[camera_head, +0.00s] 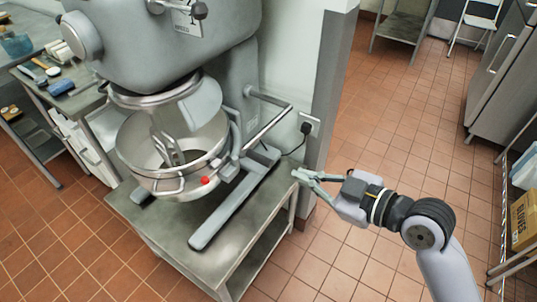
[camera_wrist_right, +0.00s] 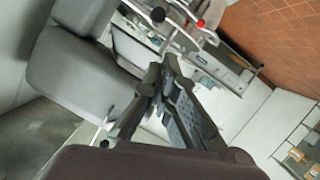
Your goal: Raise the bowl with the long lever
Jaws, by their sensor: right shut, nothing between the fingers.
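The mixer bowl (camera_head: 140,150) is a metal bowl under the grey mixer's head, above the metal stand. A long metal lever (camera_head: 268,127) slants at the mixer's right side. My right gripper (camera_head: 298,175) is by the stand's right edge, to the right of and below the lever and apart from it. Its fingers are together and empty; they also show in the right wrist view (camera_wrist_right: 162,75). A red knob (camera_head: 205,180) sits at the bowl's front right. My left gripper is not in view.
The grey mixer (camera_head: 160,40) rises over the metal stand (camera_head: 180,240). A wall outlet with a black plug (camera_head: 306,128) is just above my right gripper. A cluttered side table (camera_head: 55,92) is at left. Tiled floor (camera_head: 400,120) is clear at right.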

